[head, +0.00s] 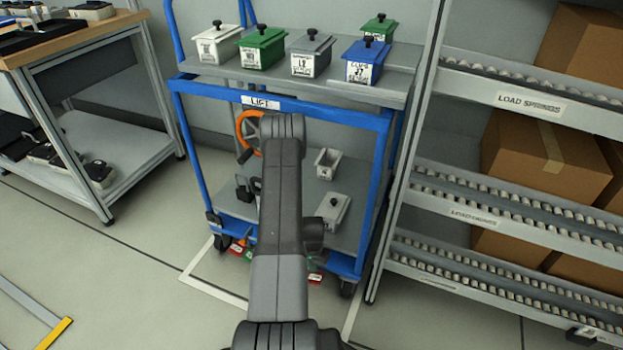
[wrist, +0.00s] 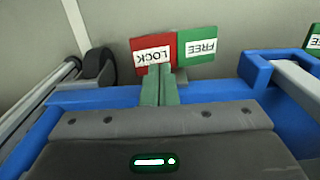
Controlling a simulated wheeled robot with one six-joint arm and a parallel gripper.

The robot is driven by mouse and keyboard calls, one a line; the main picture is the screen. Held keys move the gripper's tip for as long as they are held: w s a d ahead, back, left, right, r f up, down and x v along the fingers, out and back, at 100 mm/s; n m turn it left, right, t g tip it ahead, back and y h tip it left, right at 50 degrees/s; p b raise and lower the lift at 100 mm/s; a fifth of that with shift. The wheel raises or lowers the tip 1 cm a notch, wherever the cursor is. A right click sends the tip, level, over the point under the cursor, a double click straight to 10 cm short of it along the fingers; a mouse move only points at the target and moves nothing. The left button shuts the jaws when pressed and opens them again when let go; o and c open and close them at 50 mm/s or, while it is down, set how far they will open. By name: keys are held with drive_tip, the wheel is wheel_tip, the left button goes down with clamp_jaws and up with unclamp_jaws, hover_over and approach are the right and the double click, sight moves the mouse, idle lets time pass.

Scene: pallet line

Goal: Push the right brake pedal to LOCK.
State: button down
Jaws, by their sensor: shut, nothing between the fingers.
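My gripper (wrist: 156,70) is shut and empty. Its fingertips overlap the lower edge of a brake pedal's plate in the wrist view, near the border of its red LOCK half (wrist: 145,53) and green FREE half (wrist: 197,46). I cannot tell whether they touch it. Part of a second green FREE plate (wrist: 314,40) shows at the right edge. In the head view, small red-and-green pedal plates show low at the front of the blue cart (head: 377,125), one right of my arm (head: 315,277) and one left (head: 240,248). My arm hides the gripper there.
The cart's upper shelf holds several lidded boxes, including a blue one (head: 367,62). An orange handwheel (head: 245,130) is partly behind my arm. A roller rack (head: 520,105) stands close on the right, a workbench (head: 85,50) on the left. Floor in front of the cart is clear.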

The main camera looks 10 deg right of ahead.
drive_tip(key=shift+f+b, duration=2.15)
drive_tip(key=shift+f, duration=0.25)
idle(1.4)
drive_tip(key=shift+r, duration=0.15)
drive_tip(key=shift+r+p, duration=1.7)
drive_tip(key=shift+r, duration=1.75)
wheel_tip(320, 180, down, 7)
drive_tip(key=b, duration=0.3)
drive_tip(key=shift+f, duration=0.15)
drive_tip(key=shift+r, duration=0.25)
